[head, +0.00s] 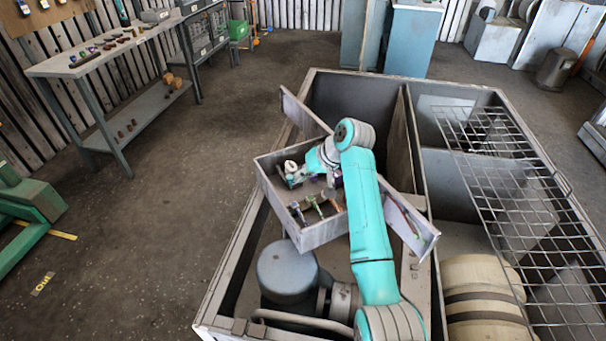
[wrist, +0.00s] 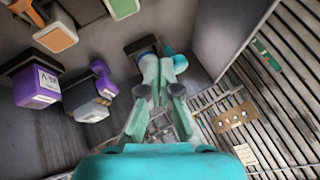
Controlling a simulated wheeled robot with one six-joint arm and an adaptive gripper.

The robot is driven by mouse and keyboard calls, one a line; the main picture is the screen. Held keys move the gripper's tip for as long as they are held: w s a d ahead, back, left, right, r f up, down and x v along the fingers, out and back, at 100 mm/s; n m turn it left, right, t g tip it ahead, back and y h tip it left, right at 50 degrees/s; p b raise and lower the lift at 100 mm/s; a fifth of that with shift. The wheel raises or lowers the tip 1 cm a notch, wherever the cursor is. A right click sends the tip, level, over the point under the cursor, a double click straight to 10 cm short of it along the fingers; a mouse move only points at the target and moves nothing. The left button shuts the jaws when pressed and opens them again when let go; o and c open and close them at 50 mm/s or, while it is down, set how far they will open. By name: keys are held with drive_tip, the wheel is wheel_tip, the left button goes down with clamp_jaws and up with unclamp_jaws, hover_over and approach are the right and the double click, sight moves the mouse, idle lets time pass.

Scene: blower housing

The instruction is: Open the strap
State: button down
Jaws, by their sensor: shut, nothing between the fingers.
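My gripper (wrist: 164,70) is shut and empty in the wrist view, its two fingers close together. A small dark object with a blue part (wrist: 141,46) shows just beyond the fingertips; I cannot tell whether they touch. In the head view my teal arm reaches into a grey open box (head: 318,232) set at an angle over the blower housing (head: 232,285). The arm hides part of the box and most of the gripper. I cannot make out a strap clearly in either view.
Several small tools (head: 314,206) lie in the box. Purple-and-grey tools (wrist: 91,98) lie left of my gripper in the wrist view. A grey wall (wrist: 222,30) stands close on the right. A wire grid (head: 505,165) covers the housing's right side. Open floor (head: 150,250) lies left.

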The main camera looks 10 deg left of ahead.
drive_tip(key=shift+s+a, duration=0.1)
drive_tip(key=shift+s+a+m+t+h, duration=0.3)
drive_tip(key=shift+s+a+m+t, duration=0.5)
drive_tip(key=shift+m, duration=0.4)
drive_tip(key=a+m, duration=0.1)
drive_tip(key=s+a+m+t+h, duration=0.1)
drive_tip(key=shift+s+a+m, duration=0.15)
drive_tip(key=shift+s+m, duration=0.05)
drive_tip(key=shift+m, duration=0.2)
drive_tip(key=shift+s+a, duration=0.1)
drive_tip(key=shift+a, duration=0.15)
drive_tip(key=shift+s+a, duration=0.2)
drive_tip(key=shift+a, duration=0.35)
